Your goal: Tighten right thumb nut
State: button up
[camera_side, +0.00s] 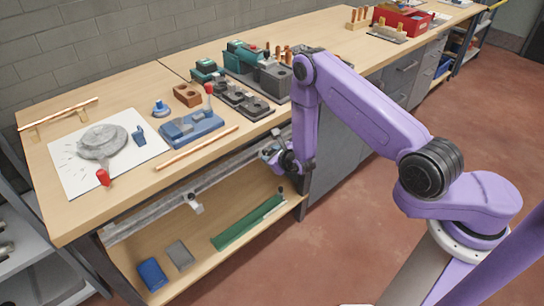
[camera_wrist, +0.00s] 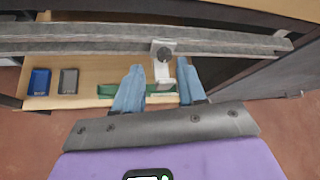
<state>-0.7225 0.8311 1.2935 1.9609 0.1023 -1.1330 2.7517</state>
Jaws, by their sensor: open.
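In the wrist view, a light-grey clamp bracket (camera_wrist: 162,72) hangs from the grey metal rail (camera_wrist: 90,38), with a small round fitting that may be the thumb nut (camera_wrist: 164,53) on its front. My gripper (camera_wrist: 160,78) is open, its two blue fingers on either side of the bracket's lower part in the picture; I cannot tell whether they touch it. In the side view, the rail (camera_side: 150,214) runs under the bench's front edge, with another bracket (camera_side: 194,203) further left. My gripper (camera_side: 268,153) is at the rail's right part and hides the bracket there.
The wooden bench top (camera_side: 110,205) above carries a copper pipe (camera_side: 197,148), a blue fixture (camera_side: 192,128) and a white sheet (camera_side: 75,170). The lower shelf holds a green bar (camera_side: 240,226), a blue box (camera_side: 152,274) and a grey box (camera_side: 180,255). A dark cabinet stands right of the shelf.

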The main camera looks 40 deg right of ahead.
aim_at(264, 153)
jog(key=shift+n+h, duration=0.6)
jog(key=shift+h, duration=0.3)
jog(key=shift+a+f+x, duration=0.1)
jog(key=shift+a+x, duration=0.05)
jog(key=shift+x, duration=1.1)
jog(key=shift+a+f+x, duration=0.15)
jog(key=shift+x, duration=1.05)
jog(key=shift+a, duration=0.1)
jog(key=shift+s, duration=0.1)
jog(key=c, duration=0.7)
grip_shut()
